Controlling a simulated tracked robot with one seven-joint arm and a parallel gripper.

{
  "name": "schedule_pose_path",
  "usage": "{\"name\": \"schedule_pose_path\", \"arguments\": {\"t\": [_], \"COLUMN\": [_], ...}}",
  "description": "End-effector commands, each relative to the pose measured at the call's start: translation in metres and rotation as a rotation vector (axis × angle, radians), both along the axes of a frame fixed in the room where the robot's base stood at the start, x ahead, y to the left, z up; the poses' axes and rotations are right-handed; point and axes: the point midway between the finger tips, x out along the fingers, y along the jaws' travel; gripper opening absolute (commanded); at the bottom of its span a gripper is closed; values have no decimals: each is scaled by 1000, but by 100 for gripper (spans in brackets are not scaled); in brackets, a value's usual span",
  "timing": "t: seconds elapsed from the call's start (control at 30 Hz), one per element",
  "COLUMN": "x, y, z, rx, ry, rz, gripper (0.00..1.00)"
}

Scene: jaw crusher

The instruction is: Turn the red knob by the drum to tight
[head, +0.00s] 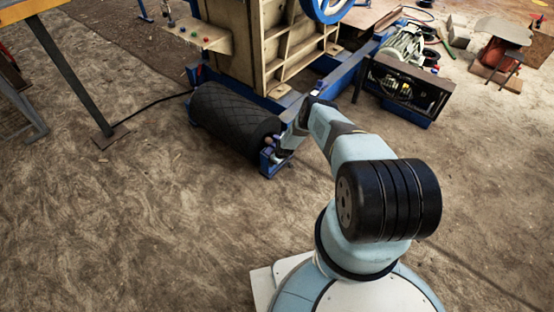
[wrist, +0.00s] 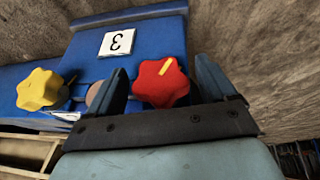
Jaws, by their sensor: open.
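The red knob (wrist: 160,82) shows in the wrist view, lobed, with a yellow mark on its face pointing up and slightly right. It sits on a blue bracket (wrist: 150,38). My gripper (wrist: 163,85) is open, with one finger to the left of the red knob and the other to its right. Whether a finger touches the knob I cannot tell. In the head view my gripper (head: 279,152) is low by the end of the black drum (head: 232,120), and the red knob is too small to make out there.
A yellow lobed knob (wrist: 39,90) sits left of my gripper on the blue metal. The ground at left is mostly clear.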

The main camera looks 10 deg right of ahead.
Motion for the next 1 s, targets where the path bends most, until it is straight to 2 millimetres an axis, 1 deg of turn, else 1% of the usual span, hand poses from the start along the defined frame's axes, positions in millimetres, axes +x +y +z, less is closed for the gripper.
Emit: {"name": "schedule_pose_path", "arguments": {"t": [0.13, 0.27, 1.0], "x": [-2, -6, -43], "y": [-1, -3, -18], "z": [7, 19, 108], "rx": [0, 0, 0], "ry": [0, 0, 1], "rz": [0, 1, 1], "gripper": [84, 84, 84]}}
